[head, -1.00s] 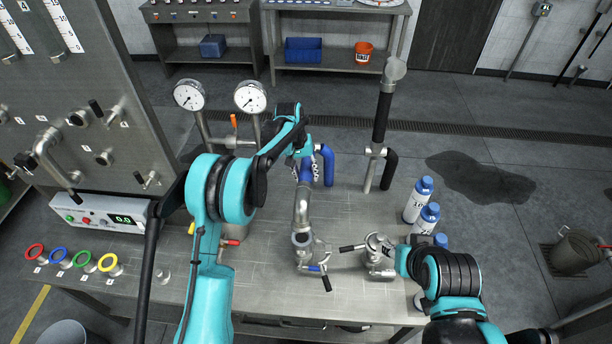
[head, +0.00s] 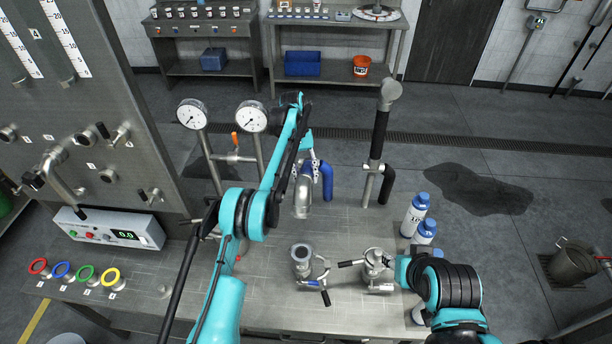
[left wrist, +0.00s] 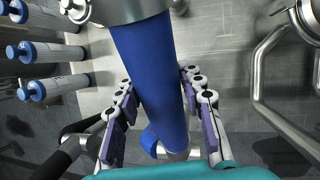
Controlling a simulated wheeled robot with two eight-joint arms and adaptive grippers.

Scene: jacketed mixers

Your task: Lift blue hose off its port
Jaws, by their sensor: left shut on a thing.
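The blue hose (left wrist: 150,65) runs between the two fingers of my left gripper (left wrist: 160,120) in the left wrist view. In the head view my left gripper (head: 305,160) is shut on the hose, and my arm hides most of it there. A bent metal end (head: 303,200) hangs below the gripper, above and apart from the open port (head: 302,252) on the table. A short blue bent pipe (head: 326,182) shows just right of the gripper. My right gripper (head: 385,265) is at a clamped metal fitting (head: 374,262); its fingers are not clear.
A black hose (head: 380,135) stands upright to the right. White bottles with blue caps (head: 415,214) stand near the right table edge. Two gauges (head: 192,114) stand at the left. A control box (head: 110,229) and several coloured rings (head: 62,270) are further left.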

